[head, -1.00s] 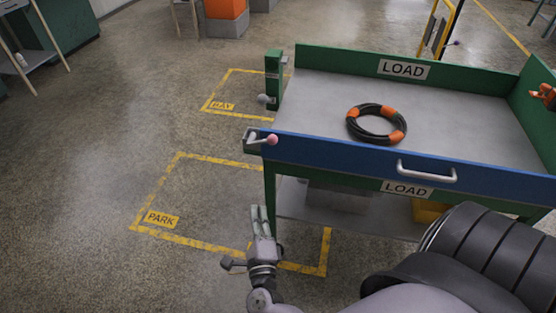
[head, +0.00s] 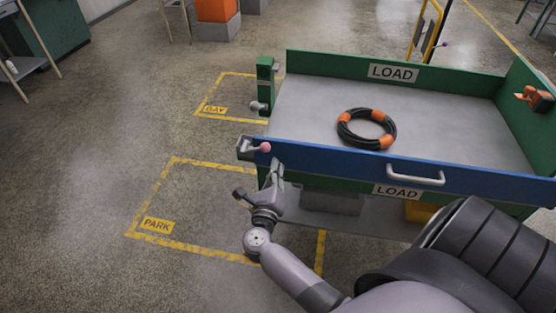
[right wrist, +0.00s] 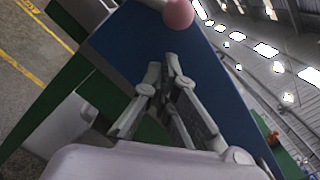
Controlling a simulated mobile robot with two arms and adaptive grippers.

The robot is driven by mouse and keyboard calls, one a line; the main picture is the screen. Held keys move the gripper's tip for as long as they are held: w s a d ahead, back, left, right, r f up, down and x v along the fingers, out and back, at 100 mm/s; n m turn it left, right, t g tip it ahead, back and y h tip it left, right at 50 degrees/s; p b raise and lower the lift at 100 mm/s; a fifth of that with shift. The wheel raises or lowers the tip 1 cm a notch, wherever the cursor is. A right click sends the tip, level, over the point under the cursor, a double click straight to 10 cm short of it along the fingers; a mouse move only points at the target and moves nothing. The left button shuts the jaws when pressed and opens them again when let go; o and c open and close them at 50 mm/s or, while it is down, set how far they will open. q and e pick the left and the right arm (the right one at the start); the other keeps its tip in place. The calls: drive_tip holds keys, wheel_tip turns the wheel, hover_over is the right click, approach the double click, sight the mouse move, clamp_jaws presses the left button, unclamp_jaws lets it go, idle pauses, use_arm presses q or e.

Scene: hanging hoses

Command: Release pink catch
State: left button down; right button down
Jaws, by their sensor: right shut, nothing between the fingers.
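The pink catch (head: 265,147) is a small pink ball on a metal lever at the left end of the cart's blue front panel (head: 340,162). In the right wrist view the pink ball (right wrist: 178,14) shows at the top edge, beyond the fingertips. My right gripper (head: 276,167) is just below the catch, in front of the cart's left front corner. Its fingers (right wrist: 164,66) are together and empty, with a gap between them and the ball. My left gripper is not in view.
The green LOAD cart (head: 325,63) carries a coiled black hose with orange bands (head: 344,134). A white handle (head: 414,176) sticks out of the front panel. An orange fitting (head: 534,97) is on the right wall. Floor left of the cart is clear, with yellow PARK and BAY markings.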

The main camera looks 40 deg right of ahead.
drive_tip(key=shift+w+a+r, duration=0.3)
drive_tip(key=shift+w+r, duration=0.15)
drive_tip(key=shift+r, duration=0.25)
use_arm(q)
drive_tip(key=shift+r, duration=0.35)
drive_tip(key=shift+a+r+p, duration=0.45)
drive_tip(key=shift+p, duration=0.2)
use_arm(e)
drive_tip(key=shift+d+r, duration=0.1)
drive_tip(key=shift+r, duration=0.1)
